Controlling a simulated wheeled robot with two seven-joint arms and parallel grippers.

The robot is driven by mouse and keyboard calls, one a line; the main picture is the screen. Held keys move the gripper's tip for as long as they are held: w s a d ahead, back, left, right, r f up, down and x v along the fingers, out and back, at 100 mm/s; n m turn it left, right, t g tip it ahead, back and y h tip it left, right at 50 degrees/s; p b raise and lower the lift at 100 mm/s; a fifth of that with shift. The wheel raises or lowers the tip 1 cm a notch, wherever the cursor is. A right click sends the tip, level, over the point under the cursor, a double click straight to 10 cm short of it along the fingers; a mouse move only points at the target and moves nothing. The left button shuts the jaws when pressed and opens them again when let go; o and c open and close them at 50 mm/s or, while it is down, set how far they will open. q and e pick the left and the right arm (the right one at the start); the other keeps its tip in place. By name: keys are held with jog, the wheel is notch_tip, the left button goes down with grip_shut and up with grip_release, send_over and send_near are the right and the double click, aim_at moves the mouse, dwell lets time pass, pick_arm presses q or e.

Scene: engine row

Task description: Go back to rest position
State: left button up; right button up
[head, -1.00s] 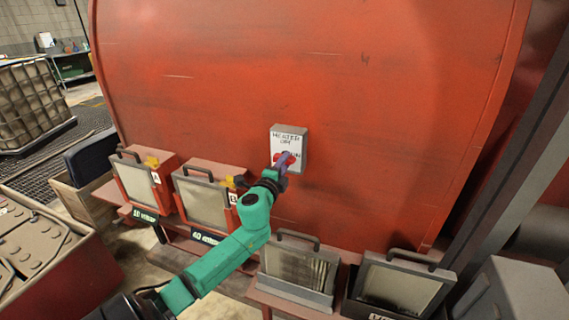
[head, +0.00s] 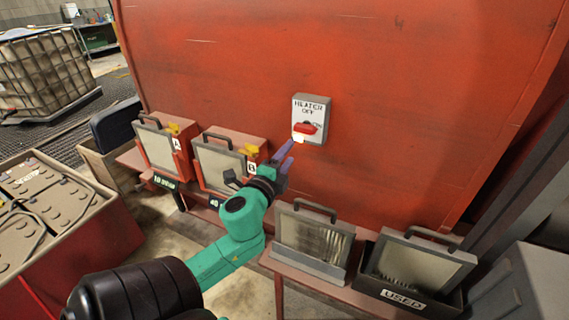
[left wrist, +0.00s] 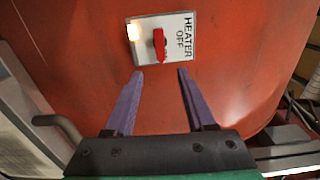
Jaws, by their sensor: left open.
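My left gripper (head: 284,152) is open and empty in front of the red tank wall, just below and left of the heater switch box (head: 311,107). In the left wrist view its two purple fingers (left wrist: 158,78) stand apart with nothing between them. The white box reads "HEATER OFF" and has a red knob (head: 306,127). A lit lamp (head: 299,138) glows at the box's lower left corner. The left wrist view shows the box (left wrist: 180,42) beyond the fingertips, apart from them. My right gripper is not in view.
Red filter housings marked A (head: 160,147) and B (head: 222,165) stand on a shelf below the tank (head: 230,60). A loose filter panel (head: 312,240) and a tray marked USED (head: 405,293) are at the right. A battery crate (head: 60,195) is at the left.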

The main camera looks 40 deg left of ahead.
pick_arm(q)
jog(key=shift+v, duration=0.95)
